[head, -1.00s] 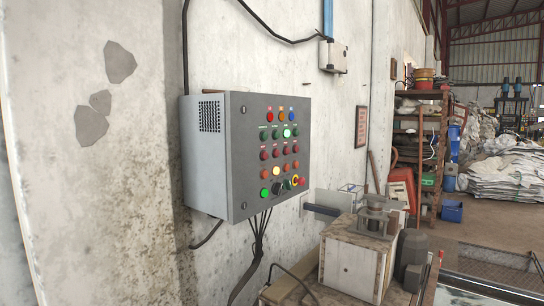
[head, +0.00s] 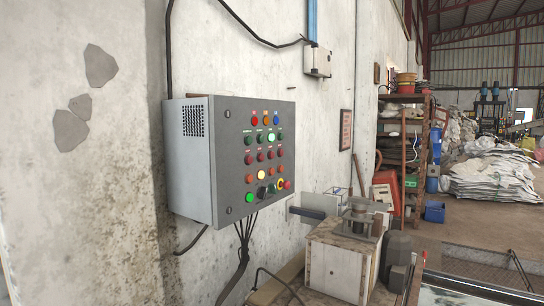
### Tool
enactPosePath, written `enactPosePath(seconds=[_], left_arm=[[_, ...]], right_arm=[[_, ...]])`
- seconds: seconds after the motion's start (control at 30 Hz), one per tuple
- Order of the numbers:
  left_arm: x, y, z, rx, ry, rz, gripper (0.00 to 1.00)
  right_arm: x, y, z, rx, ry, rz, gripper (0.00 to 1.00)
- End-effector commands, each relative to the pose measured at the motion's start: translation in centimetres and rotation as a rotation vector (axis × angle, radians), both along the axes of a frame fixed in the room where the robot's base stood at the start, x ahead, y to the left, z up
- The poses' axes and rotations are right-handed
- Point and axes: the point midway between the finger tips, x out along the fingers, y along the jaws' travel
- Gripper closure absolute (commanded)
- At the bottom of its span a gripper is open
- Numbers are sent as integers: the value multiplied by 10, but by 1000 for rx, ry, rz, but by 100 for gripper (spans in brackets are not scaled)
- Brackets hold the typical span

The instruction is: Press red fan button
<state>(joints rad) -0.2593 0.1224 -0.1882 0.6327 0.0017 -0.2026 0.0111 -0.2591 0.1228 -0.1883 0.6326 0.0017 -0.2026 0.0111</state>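A grey control panel (head: 236,160) is mounted on the pale wall, left of the middle of the head view. Its front carries rows of coloured buttons and lamps. The top row has a red one (head: 253,119), an orange one and a blue one. Below is a row of green ones, one brightly lit, then a row of dark red buttons (head: 260,157). The lower rows hold more red and orange ones, a lit yellow one, a lit green one (head: 249,198) and black knobs. The labels are too small to read, so I cannot tell which is the fan button. Neither gripper is in view.
A wooden box (head: 334,269) with a metal fitting on top stands right of and below the panel. Black cables (head: 241,258) hang beneath the panel. A shelf rack (head: 403,155) and piled white sacks (head: 492,171) are further back.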

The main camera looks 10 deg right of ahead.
Motion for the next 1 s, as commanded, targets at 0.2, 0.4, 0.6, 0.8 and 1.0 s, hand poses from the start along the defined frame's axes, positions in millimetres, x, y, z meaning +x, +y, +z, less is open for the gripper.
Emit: enactPosePath(seconds=[0.2,0.4,0.6,0.8,1.0], left_arm=[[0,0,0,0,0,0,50],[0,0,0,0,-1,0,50],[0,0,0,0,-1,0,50],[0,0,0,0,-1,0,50],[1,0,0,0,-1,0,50]], right_arm=[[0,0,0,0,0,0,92],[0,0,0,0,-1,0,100],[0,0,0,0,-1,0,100],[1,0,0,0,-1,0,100],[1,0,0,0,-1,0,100]])
